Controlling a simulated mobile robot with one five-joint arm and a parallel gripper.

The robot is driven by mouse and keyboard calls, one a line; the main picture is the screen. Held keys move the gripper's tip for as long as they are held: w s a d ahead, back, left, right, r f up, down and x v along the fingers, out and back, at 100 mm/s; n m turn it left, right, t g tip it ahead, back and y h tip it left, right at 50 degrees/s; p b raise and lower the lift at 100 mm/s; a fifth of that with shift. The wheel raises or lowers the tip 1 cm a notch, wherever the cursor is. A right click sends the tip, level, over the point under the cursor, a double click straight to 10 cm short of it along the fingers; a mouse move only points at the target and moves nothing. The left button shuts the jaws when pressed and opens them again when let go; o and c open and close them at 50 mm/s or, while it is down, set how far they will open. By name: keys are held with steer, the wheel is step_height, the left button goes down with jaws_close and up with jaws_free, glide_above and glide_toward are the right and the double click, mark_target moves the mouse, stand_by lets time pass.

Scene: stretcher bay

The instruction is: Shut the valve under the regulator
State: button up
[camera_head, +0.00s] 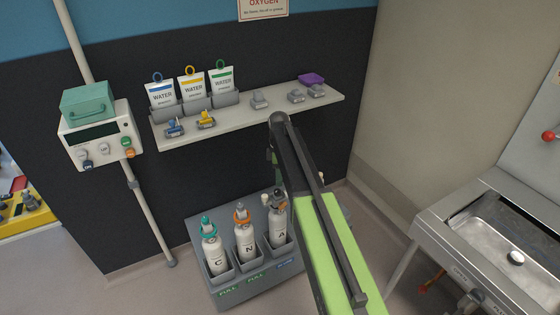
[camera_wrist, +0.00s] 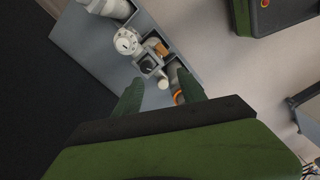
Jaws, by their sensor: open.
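A grey rack (camera_head: 262,283) on the floor holds three white bottles marked C (camera_head: 215,255), N (camera_head: 245,242) and A (camera_head: 279,228). In the wrist view, a fitting on a bottle has a round white gauge (camera_wrist: 127,41), likely the regulator, with a dark round knob (camera_wrist: 148,65) beside it. I cannot tell for sure which part is the valve. My gripper (camera_wrist: 160,86) is open, its two green fingers pointing at the fitting. A small pale round end (camera_wrist: 163,83) shows between the fingertips; contact cannot be told. In the head view my arm hides the gripper and part of the rack's right side.
A wall shelf (camera_head: 240,118) with water pouches (camera_head: 192,88) and clips is above the rack. A pole with a monitor (camera_head: 100,135) stands left. A steel sink unit (camera_head: 500,235) stands right.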

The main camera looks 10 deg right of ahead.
step_height(320, 180, up, 6)
steer(key=n+p, duration=0.2)
steer(key=p, duration=0.1)
glide_above(278, 190)
steer(key=shift+n, duration=0.4)
step_height(278, 190, down, 17)
steer(key=b, duration=1.7)
steer(key=shift+w+a+f, duration=0.1)
steer(key=shift+f, duration=0.05)
jaws_close()
steer(key=shift+d, duration=0.3)
steer(key=shift+a, duration=0.3)
